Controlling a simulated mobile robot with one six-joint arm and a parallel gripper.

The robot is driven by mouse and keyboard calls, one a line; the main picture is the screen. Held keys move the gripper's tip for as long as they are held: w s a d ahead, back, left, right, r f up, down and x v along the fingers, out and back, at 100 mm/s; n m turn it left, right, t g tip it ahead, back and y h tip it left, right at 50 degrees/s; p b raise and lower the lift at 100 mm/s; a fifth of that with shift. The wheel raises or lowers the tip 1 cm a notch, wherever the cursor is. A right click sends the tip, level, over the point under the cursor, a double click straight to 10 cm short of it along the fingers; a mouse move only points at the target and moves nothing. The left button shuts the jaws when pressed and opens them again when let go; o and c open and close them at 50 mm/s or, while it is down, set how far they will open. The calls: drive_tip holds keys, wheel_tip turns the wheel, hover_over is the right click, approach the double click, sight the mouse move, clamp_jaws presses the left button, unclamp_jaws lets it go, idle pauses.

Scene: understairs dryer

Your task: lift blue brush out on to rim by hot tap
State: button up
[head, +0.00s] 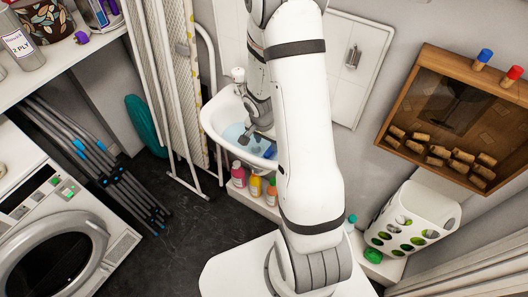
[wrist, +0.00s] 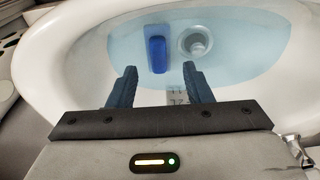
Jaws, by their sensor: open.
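The blue brush (wrist: 157,54) lies in the water of the white basin (wrist: 75,75), beside the round drain (wrist: 196,43). In the head view a blue piece, likely the brush (head: 270,152), shows beside my arm. My gripper (wrist: 160,80) is open and empty, its two dark fingers over the basin. In the wrist view the brush is just beyond the fingertips, with a gap between. A white fitting with a red mark, perhaps the hot tap (head: 238,75), stands at the basin's back left corner. My arm hides much of the basin (head: 212,122).
Several bottles (head: 255,187) stand on a ledge below the basin. An ironing board (head: 165,80) leans to its left. A wooden cork box (head: 455,115) hangs at the right. A small metal piece (wrist: 299,150) shows at the wrist view's lower right.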

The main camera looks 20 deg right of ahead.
sight(270, 152)
drive_tip(key=f, duration=0.2)
drive_tip(key=f+b, duration=0.1)
drive_tip(key=f, duration=0.1)
drive_tip(key=shift+w+d, duration=0.1)
drive_tip(key=shift+d, duration=0.15)
drive_tip(key=f, duration=0.1)
drive_tip(key=d+f+b, duration=0.1)
drive_tip(key=f, duration=0.2)
drive_tip(key=shift+w+d+f, duration=0.2)
drive_tip(key=shift+w+f, duration=0.1)
drive_tip(key=shift+f, duration=0.05)
drive_tip(key=c, duration=0.8)
